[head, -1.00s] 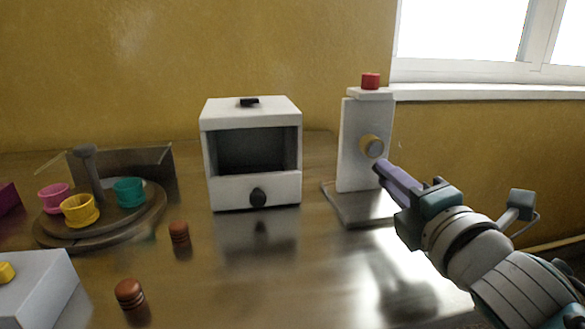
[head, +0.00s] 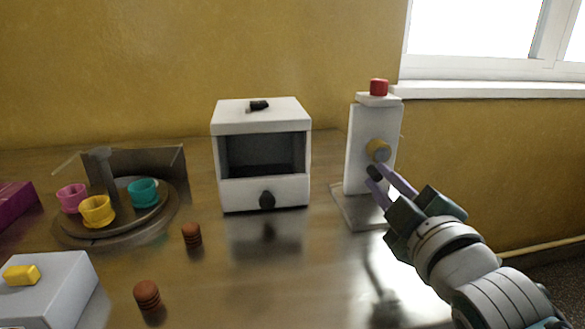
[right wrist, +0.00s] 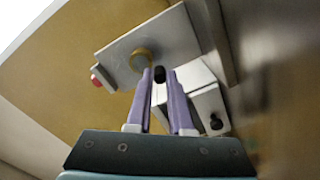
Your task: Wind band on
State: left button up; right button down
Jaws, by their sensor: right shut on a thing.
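A white upright stand (head: 364,130) on a grey base (head: 355,212) has a red cap (head: 379,87) on top and a brass disc (head: 379,150) on its face. The disc also shows in the right wrist view (right wrist: 141,59). My right gripper (head: 379,170) is beside the disc, its purple fingers shut on a small dark knob (head: 373,173), a little below and left of the disc. The knob appears between the fingertips in the right wrist view (right wrist: 160,75). How it joins the disc cannot be made out. I cannot make out a band. My left gripper is not in view.
An open-fronted white box (head: 230,190) with a black front knob (head: 266,201) stands left of the stand. Two brown pieces (head: 192,235) (head: 147,294) lie on the table. A round turntable (head: 150,218) with coloured cups and a grey block (head: 75,295) are at left.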

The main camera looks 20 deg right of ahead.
jog(key=shift+a+r+m, duration=0.1)
jog(key=shift+r+m, duration=0.05)
jog(key=shift+m, duration=0.35)
jog(key=c, duration=0.8)
grip_release()
